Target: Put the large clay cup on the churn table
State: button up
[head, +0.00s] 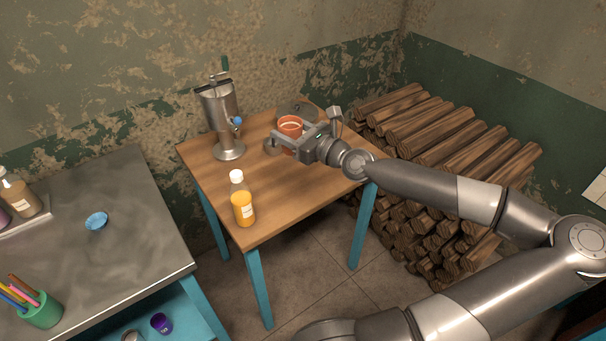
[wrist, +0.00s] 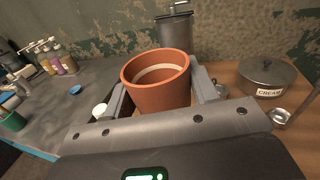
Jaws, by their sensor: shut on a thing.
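The large clay cup (wrist: 158,92) is orange-brown and upright between the two fingers of my gripper (wrist: 160,88) in the wrist view. In the head view the cup (head: 291,127) shows above my gripper (head: 284,142), which is shut on it over the wooden table. The churn table (head: 268,199) has a wooden top and blue legs. The metal churn (head: 220,119) stands on its left back part, and also shows behind the cup in the wrist view (wrist: 175,34). The cup's base is hidden, so I cannot tell whether it touches the table.
A bottle of orange liquid (head: 243,205) stands at the table's front left. A lidded pot labelled cream (wrist: 267,77) and a ladle (wrist: 281,114) are to the cup's right. Stacked logs (head: 440,130) lie beyond the table. A grey counter (head: 110,255) is at left.

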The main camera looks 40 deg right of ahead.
jog(key=s+d+h, duration=0.1)
jog(key=s+d, duration=0.2)
jog(key=s, duration=0.3)
notch_tip(320, 180, down, 10)
jog(key=r, duration=0.1)
jog(key=shift+m, duration=0.3)
jog(key=shift+w+a+f, duration=1.3)
jog(key=shift+w+f, duration=0.15)
jog(key=shift+f, duration=0.45)
jog(key=shift+w+a+f, duration=1.3)
jog(key=shift+w+f, duration=0.2)
jog(key=shift+f, duration=0.4)
jog(key=shift+w+a+f, duration=1.3)
jog(key=shift+w+f, duration=0.15)
jog(key=shift+f, duration=0.45)
jog(key=shift+f, duration=0.15)
jog(key=o, duration=1)
jog(key=s, duration=0.4)
jog(key=s+d, duration=0.1)
jog(key=s, duration=0.3)
jog(key=s+d, duration=0.1)
jog(key=s, duration=0.2)
jog(key=shift+s+d, duration=0.15)
jog(key=shift+s, duration=0.25)
